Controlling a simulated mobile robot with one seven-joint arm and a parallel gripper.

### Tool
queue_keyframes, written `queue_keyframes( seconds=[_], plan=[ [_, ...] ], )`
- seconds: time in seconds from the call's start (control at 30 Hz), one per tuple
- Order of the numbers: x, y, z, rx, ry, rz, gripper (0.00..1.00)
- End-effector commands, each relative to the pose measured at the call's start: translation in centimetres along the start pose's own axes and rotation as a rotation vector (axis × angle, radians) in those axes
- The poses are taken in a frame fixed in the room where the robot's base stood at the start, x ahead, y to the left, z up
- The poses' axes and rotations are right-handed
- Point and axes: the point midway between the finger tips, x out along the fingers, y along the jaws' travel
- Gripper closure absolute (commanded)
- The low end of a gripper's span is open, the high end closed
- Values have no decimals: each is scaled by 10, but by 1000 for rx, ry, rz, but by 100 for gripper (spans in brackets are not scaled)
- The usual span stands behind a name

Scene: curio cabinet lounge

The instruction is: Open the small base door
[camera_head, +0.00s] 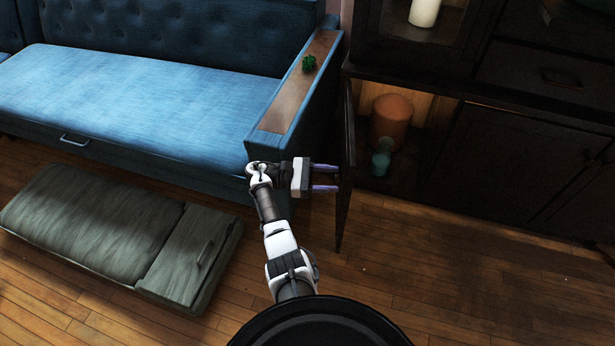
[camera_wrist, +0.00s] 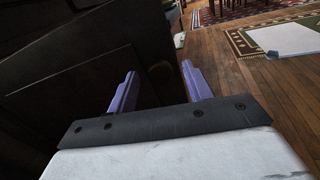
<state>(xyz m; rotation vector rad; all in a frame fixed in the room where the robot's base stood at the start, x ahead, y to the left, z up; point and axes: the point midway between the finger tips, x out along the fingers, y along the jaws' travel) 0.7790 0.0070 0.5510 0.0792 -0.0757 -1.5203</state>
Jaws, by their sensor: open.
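The small base door (camera_head: 345,165) of the dark wooden cabinet stands swung outward, seen nearly edge-on in the head view. Behind it the base compartment (camera_head: 410,165) is open and lit inside. My gripper (camera_head: 336,177) is open, with its two purple fingers reaching toward the left face of the door. Whether the fingertips touch the door I cannot tell. In the wrist view my gripper (camera_wrist: 157,85) shows its spread fingers with a dark panel (camera_wrist: 80,90), likely the door, close in front on the left. No handle is clearly visible between the fingers.
An orange-brown round container (camera_head: 391,120) and a small teal object (camera_head: 381,160) stand inside the compartment. A blue sofa (camera_head: 150,90) is at left, its wooden armrest holding a small green item (camera_head: 309,62). A grey-green low chest (camera_head: 110,225) lies on the floor. Floor right of the door is clear.

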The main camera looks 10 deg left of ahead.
Motion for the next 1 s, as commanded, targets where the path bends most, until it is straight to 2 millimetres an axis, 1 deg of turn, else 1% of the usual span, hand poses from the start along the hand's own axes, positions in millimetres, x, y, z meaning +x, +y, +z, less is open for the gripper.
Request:
queue_keyframes(
  seconds=[0.03, 0.23, 0.63, 0.9, 1.0],
  plan=[
    [-10, 0, -1, 1, 0, 4, 49],
    [-47, 0, -1, -2, 2, 4, 49],
    [-103, -1, -2, -3, 4, 3, 49],
    [-121, 0, -1, -1, 1, -1, 49],
    [-124, -1, -1, -1, 1, -1, 49]
  ],
)
